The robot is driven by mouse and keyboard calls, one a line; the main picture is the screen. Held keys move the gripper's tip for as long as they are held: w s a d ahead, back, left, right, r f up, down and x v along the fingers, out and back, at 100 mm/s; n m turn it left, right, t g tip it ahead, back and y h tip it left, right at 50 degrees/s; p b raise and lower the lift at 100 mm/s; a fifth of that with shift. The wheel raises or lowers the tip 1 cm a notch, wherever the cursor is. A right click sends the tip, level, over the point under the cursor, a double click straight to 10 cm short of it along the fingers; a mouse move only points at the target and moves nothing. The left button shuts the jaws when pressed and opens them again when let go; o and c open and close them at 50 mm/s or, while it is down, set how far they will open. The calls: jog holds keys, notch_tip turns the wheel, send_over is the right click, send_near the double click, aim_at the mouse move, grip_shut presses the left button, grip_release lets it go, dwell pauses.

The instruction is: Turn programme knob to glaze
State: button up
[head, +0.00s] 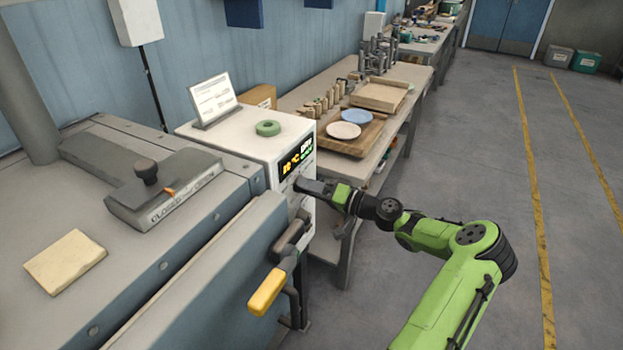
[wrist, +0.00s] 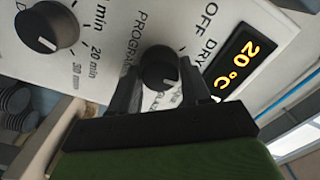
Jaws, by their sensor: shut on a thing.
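The black programme knob (wrist: 160,68) is on the white front panel of the control box (head: 240,138). My gripper (wrist: 159,76) is shut on this knob, one finger on each side. A small white pointer mark shows low on the knob, towards the lower right in the wrist view. OFF and DRY are legible above and right of the knob; another label below it is partly hidden between the fingers. The lit display (wrist: 240,62) reads 20 °C. In the head view my gripper (head: 299,185) reaches the panel just below the display, and hides the knob.
A second knob (wrist: 47,27) with minute marks sits beside the programme knob. A yellow-ended handle (head: 268,290) juts out below my gripper. A green ring (head: 268,128) and a card stand (head: 213,98) are on the box. Plates lie on the bench behind; the floor at right is clear.

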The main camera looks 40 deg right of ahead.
jog(key=m+p, duration=0.8)
jog(key=m, duration=0.4)
jog(key=shift+m+p, duration=0.3)
jog(key=shift+m, duration=0.1)
dwell(0.3)
jog(key=o, duration=1)
jog(key=shift+o, duration=0.2)
jog(key=v, duration=1.5)
jog(key=shift+s+b, duration=0.4)
jog(key=shift+d, duration=0.1)
